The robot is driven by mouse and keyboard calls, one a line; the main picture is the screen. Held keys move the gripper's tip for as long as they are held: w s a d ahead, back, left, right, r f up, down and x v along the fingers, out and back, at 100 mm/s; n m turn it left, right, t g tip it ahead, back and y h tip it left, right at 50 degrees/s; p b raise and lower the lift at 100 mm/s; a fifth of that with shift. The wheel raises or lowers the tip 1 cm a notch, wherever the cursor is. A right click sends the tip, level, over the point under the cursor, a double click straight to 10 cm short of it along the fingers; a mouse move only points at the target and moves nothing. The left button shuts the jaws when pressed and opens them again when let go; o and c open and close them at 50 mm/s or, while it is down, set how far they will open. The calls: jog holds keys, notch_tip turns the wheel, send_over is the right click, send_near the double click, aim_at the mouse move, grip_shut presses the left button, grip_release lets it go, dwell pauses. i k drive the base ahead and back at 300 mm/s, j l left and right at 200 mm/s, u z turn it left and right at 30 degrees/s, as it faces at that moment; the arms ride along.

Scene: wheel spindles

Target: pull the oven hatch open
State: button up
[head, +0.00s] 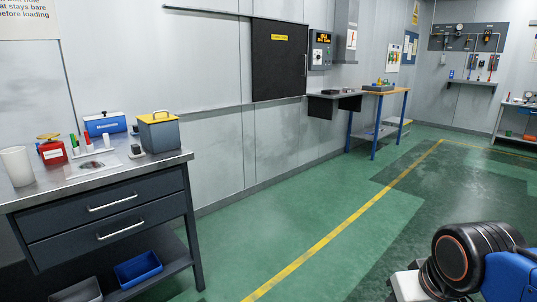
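The oven hatch (278,68) is a dark, flat panel set in the grey wall, with a yellow label (280,38) near its top. A thin upright handle (305,64) runs along its right edge. The hatch looks shut, flush with the wall. My gripper is not in view. Part of my arm shows at the lower right corner, well away from the hatch, with open floor between.
A control box (320,50) with a lit display hangs right of the hatch. A wall shelf (335,97) and a blue-legged table (386,92) stand beyond. A drawer bench (110,215) with boxes fills the left. Green floor (300,215) with a yellow line (345,225) is clear.

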aim_at(280, 52)
jog(key=i, duration=4.25)
